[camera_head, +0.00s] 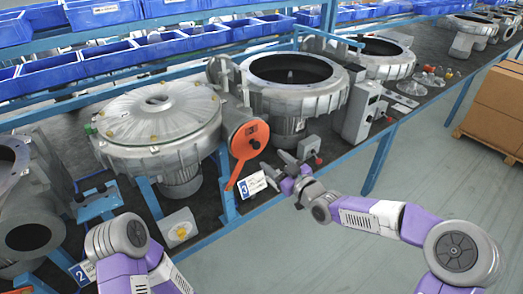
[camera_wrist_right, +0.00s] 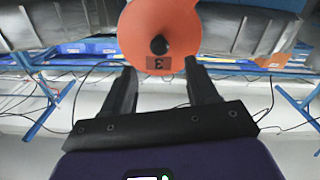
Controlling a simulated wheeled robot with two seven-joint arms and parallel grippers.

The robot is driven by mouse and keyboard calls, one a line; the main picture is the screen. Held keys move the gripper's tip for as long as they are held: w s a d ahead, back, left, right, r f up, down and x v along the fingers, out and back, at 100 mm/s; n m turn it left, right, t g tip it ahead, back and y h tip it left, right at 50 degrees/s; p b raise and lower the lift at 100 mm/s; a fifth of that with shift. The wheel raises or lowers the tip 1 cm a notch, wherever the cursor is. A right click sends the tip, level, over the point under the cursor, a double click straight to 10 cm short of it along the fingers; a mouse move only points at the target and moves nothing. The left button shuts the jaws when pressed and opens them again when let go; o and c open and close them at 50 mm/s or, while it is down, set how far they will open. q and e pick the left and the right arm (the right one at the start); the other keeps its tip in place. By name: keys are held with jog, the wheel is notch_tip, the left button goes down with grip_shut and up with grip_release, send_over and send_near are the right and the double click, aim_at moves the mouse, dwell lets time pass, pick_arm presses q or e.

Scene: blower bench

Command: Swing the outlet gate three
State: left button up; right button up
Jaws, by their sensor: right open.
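In the right wrist view the disc (camera_wrist_right: 140,28) fills the top middle, with a dark knob (camera_wrist_right: 159,45) and a plate marked 3, upside down. My right gripper (camera_head: 274,164) is open just right of and below the disc. In the wrist view its two fingers (camera_wrist_right: 160,76) are spread either side of the disc's lower edge, with nothing between them; contact cannot be told. My left arm shows at bottom left; its gripper is out of view.
A card marked 3 (camera_head: 252,185) hangs on the bench edge below the gate. A lidded blower (camera_head: 158,122) stands left, an open one (camera_head: 292,84) right. A grey box with a switch (camera_head: 360,112) stands right of it. Floor in front is clear.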

aim_at(258, 147)
jog(key=x, duration=0.7)
jog(key=shift+w+a, duration=0.15)
jog(key=shift+w, duration=0.1)
jog(key=shift+r, duration=0.1)
jog(key=shift+c, duration=0.2)
grip_shut()
